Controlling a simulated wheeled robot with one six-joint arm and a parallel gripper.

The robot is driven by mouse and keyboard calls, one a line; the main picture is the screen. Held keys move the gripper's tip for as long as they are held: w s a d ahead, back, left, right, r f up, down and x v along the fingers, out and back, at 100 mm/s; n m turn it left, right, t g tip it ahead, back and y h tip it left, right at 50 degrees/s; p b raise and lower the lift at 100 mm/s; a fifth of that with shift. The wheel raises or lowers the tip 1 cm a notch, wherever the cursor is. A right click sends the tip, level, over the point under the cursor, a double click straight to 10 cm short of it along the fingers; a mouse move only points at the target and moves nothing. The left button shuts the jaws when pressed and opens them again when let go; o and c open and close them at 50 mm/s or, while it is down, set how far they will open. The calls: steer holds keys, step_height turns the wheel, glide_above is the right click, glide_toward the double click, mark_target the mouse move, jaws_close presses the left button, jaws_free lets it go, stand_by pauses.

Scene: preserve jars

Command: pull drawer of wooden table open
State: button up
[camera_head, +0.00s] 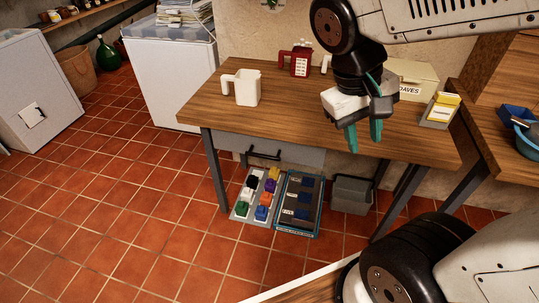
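The wooden table (213,103) stands in the middle of the view, with dark metal legs. Its grey drawer (302,156) hangs under the front edge, left of centre, and looks closed. A dark bar handle (264,155) is on the drawer front. My gripper (364,142) hangs over the right part of the tabletop, with its teal fingers pointing down. The fingers are apart with nothing between them. The gripper is above and to the right of the handle, not touching it.
A white mug (247,88), a red container (300,61) and a labelled box (414,82) stand on the table. Tiled floor (130,200) is clear at left.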

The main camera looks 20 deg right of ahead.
mark_target(262, 155)
steer(key=w+d+f+n+t+h, duration=0.1)
steer(key=w+f+h, duration=0.5)
steer(key=w, duration=0.4)
steer(key=w+d+f+n+t+h, duration=0.1)
steer(key=w+f+n+h, duration=0.1)
steer(key=w+f+h, duration=0.6)
steer(key=w+a+f+n+t+y, duration=0.25)
steer(key=w+a+f+t, duration=0.2)
steer(key=f, duration=0.25)
steer(key=w+a+f+n+t+y, duration=0.25)
steer(key=a+f+t, duration=0.2)
steer(key=f, duration=0.35)
steer(key=w+a+f+n+t+y, duration=0.2)
steer(key=w+a+f+n+t, duration=0.25)
steer(key=f, duration=0.25)
steer(key=shift+m+t, duration=0.25)
steer(key=shift+m, duration=0.2)
steer(key=x, duration=0.7)
steer(key=shift+s+d+r, duration=0.1)
steer(key=shift+d, duration=0.1)
steer(key=shift+c, duration=0.3)
jaws_close()
